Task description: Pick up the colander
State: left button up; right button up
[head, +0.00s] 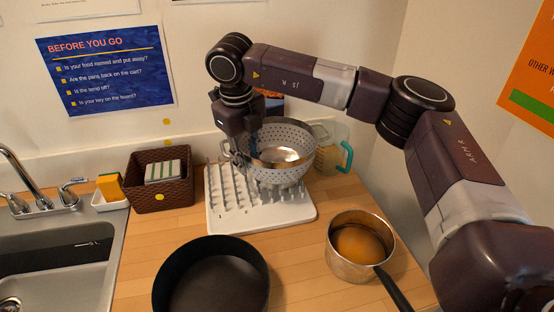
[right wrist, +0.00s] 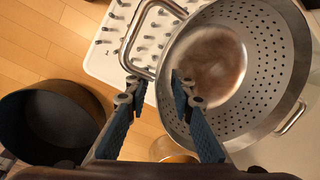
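The colander (head: 297,171) is a grey metal bowl with many small holes, over the right part of the white drying rack (head: 240,213). I cannot tell exactly how it rests there. My right gripper (head: 238,150) reaches down at its left rim. In the right wrist view the colander (right wrist: 267,75) fills the upper right, with a wire loop handle (right wrist: 135,32) on its left. The two blue-padded fingers of the right gripper (right wrist: 155,88) are apart, one on each side of the near end of this handle and the rim. No firm grip shows. My left gripper is out of view.
A black pan (head: 212,278) and a saucepan (head: 361,243) with orange-brown contents stand in front on the wooden counter. A brown basket (head: 160,200) and a sink (head: 55,265) are left. A clear container with a teal handle (head: 346,157) stands close behind right.

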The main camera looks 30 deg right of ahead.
grip_shut()
jog(key=shift+w+r, duration=0.1)
jog(key=shift+r, duration=0.05)
dwell(0.4)
